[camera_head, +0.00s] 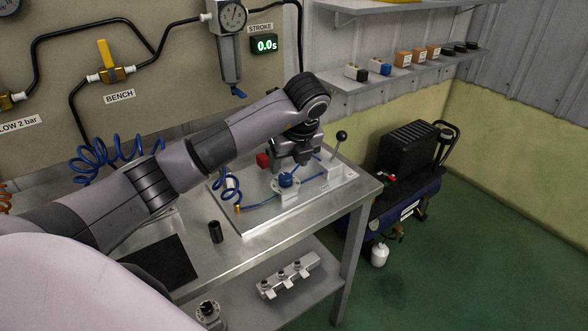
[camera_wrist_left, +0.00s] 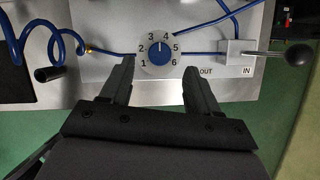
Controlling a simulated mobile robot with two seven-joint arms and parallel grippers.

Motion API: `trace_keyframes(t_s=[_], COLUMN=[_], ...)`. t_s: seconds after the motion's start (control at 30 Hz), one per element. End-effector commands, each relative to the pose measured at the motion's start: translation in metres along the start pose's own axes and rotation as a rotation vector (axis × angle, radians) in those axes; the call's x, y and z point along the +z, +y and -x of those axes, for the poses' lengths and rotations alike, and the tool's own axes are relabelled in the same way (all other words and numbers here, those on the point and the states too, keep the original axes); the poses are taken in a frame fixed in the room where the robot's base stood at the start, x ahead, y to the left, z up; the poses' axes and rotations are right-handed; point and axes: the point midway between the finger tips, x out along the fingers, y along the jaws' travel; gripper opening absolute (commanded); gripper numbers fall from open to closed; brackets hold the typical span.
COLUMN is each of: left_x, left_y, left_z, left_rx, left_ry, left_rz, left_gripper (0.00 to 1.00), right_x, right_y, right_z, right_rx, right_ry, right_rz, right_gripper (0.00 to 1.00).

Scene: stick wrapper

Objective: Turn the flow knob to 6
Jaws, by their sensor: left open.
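The flow knob (camera_wrist_left: 159,54) is a blue round knob on a pale dial plate (camera_wrist_left: 148,69) numbered 1 to 6. Its white mark points up, near the 4. In the head view the blue knob (camera_head: 286,180) sits on the panel on the bench. My left gripper (camera_head: 297,164) is just above and behind it, pointing down. In the left wrist view the fingers of my left gripper (camera_wrist_left: 159,66) are open, one on each side of the dial, with nothing between them clearly touched. My right gripper is not in view.
A lever with a black ball (camera_head: 341,136) stands right of the knob. A coiled blue hose (camera_head: 229,188) lies to the left. A red part (camera_head: 263,160) is close by the gripper.

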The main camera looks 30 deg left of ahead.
Motion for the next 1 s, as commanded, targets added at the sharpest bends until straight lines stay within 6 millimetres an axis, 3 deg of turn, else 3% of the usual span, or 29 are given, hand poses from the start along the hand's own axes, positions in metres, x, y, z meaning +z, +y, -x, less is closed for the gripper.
trace_keyframes(t_s=[0.3,0.67,0.7,0.87,1.0], left_x=[-0.001,-0.001,-0.001,-0.001,-0.001], left_y=[0.0,0.0,0.0,0.0,0.0], left_z=[-0.046,-0.056,-0.056,-0.055,-0.055], left_rx=[0.001,-0.003,-0.003,-0.003,-0.003], left_ry=[0.005,0.003,0.003,0.004,0.004], left_rz=[-0.003,-0.004,-0.004,-0.004,-0.005], left_gripper=[0.61,0.61,0.58,0.06,0.05], right_x=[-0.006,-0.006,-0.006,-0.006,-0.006], right_y=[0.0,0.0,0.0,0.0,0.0], right_z=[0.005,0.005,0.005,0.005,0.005], right_rx=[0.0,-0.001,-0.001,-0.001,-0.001], right_ry=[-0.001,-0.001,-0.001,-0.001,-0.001], right_rz=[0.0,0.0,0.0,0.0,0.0], right_gripper=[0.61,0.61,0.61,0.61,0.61])
